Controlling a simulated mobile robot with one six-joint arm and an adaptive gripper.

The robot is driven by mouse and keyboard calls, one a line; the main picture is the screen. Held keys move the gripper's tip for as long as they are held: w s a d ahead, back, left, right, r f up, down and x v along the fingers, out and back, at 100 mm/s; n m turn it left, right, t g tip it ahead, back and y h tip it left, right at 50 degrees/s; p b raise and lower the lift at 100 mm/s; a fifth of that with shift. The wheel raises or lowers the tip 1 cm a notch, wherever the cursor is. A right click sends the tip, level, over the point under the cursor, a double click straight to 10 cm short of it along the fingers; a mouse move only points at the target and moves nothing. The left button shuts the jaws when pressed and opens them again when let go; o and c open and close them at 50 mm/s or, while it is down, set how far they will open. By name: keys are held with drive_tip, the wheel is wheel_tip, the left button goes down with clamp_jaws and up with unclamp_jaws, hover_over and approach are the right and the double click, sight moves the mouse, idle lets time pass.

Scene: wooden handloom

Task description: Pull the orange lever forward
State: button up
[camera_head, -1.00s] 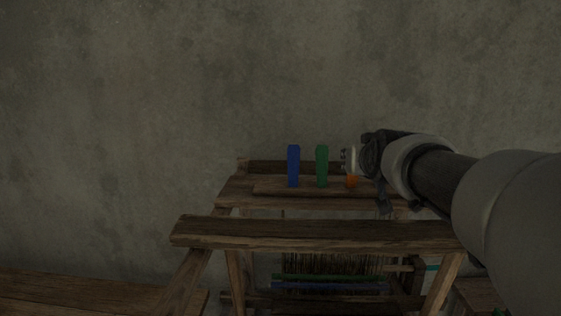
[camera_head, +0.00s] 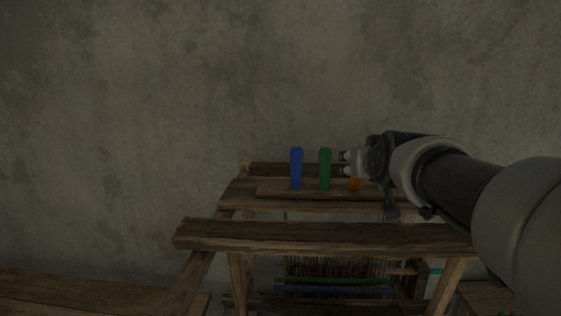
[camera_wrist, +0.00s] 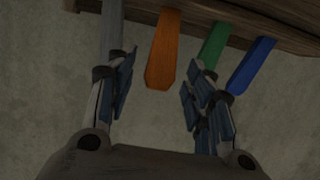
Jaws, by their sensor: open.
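The orange lever (camera_wrist: 164,50) shows in the wrist view between my two open fingers, a little beyond their tips, hanging from the wooden beam's edge in that picture. My gripper (camera_wrist: 155,80) is open and empty. In the head view only the lower part of the orange lever (camera_head: 355,185) shows, with my gripper (camera_head: 344,163) covering its upper part. I cannot tell whether a finger touches the lever.
The green lever (camera_head: 325,169) and blue lever (camera_head: 296,169) stand upright to the left. In the wrist view a grey lever (camera_wrist: 112,30) lies behind my left finger. The loom's front beam (camera_head: 310,235) crosses below. A bench (camera_head: 90,292) is at lower left.

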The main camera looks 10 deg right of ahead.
drive_tip(key=v, duration=1)
drive_tip(key=shift+s, duration=0.2)
drive_tip(key=shift+r, duration=0.15)
